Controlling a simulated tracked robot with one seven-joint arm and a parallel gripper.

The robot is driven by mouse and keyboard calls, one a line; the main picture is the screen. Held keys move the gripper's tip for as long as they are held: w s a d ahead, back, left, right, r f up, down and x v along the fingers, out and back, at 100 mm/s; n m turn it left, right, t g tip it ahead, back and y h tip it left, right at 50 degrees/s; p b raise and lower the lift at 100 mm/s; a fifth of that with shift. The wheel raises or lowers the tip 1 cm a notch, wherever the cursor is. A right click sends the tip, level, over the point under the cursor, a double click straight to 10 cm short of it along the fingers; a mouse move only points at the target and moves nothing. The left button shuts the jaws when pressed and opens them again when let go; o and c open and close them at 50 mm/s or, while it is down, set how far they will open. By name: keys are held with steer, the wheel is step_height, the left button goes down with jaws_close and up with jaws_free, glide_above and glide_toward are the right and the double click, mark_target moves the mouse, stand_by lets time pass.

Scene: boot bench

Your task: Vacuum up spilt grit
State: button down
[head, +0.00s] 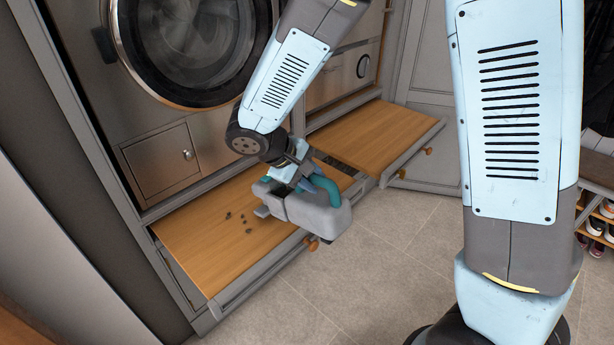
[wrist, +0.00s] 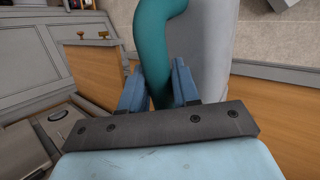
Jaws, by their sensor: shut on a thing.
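A grey handheld vacuum (head: 318,214) with a teal handle (head: 325,187) is over the right part of the left pull-out wooden shelf (head: 200,240). My gripper (head: 305,182) is shut on the teal handle. The wrist view shows the handle (wrist: 158,50) between my two blue fingers (wrist: 158,85), with the grey vacuum body (wrist: 205,55) beside it. Dark grit (head: 243,220) lies in a small scatter on the shelf, left of the vacuum's nozzle end (head: 263,211). I cannot tell whether the vacuum touches the shelf.
A front-loading washing machine (head: 190,50) stands behind the left shelf. A second pull-out shelf (head: 370,135) is open to the right, with wooden knobs on its front. Tiled floor (head: 390,240) is clear in front. A shoe rack (head: 597,215) stands at the far right.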

steer(key=shift+s+d, duration=0.3)
steer(key=shift+d, duration=0.05)
steer(key=shift+s, duration=0.15)
steer(key=shift+s+a, duration=2.5)
steer(key=shift+s, duration=0.3)
steer(key=shift+w+a, duration=2.6)
steer(key=shift+a, duration=0.45)
step_height(320, 180, up, 6)
steer(key=shift+s, duration=0.1)
